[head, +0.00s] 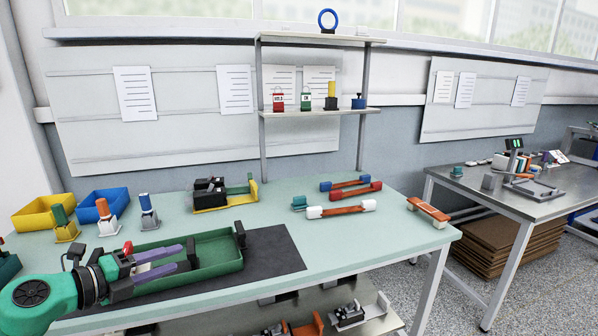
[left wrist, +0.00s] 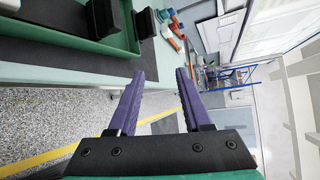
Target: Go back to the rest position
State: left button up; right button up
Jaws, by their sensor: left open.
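My left gripper (head: 180,259) comes in from the lower left in the head view. Its two purple fingers are apart and nothing is between them. They are over or beside the near left part of the green tray (head: 218,262); the exact height is hard to tell. In the left wrist view the same open fingers (left wrist: 160,76) point away over the grey floor and a table edge, with the green tray's corner at upper left. My right gripper is in neither view.
The tray lies on a black mat (head: 284,250) on the pale green table (head: 350,240). Behind stand yellow (head: 38,214) and blue (head: 98,205) bins, several upright tools and a black device on a yellow-green base (head: 212,194). Red, blue and white-ended pieces lie right. A shelf (head: 330,111) stands behind.

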pick_arm(q)
jog(key=s+a+f+n+y, duration=0.3)
jog(key=f+n+y, duration=0.35)
jog(key=n, duration=0.45)
jog(key=s+a+f+n+y, duration=0.3)
jog(key=f+n+y, duration=0.2)
jog(key=f+n, duration=0.4)
jog(key=s+d+f+n+g+h, duration=0.2)
jog(key=s+d+f+n+g, duration=0.15)
jog(key=s+d+f, duration=0.35)
jog(key=s+d+f+n+g+h, duration=0.2)
jog(key=s+d+f+g, duration=0.25)
jog(key=s, duration=0.45)
jog(key=s+f+g+p, duration=0.1)
jog(key=s+f, duration=0.1)
jog(key=f, duration=0.9)
jog(key=s+f+g+p, duration=0.1)
jog(key=s+f, duration=0.1)
jog(key=f, duration=0.9)
jog(key=s+a+f+g, duration=0.1)
jog(key=s+a+f, duration=0.2)
jog(key=s+f, duration=0.9)
jog(key=s, duration=0.3)
jog(key=shift+s+f+g, duration=0.2)
jog(key=shift+s+g, duration=0.1)
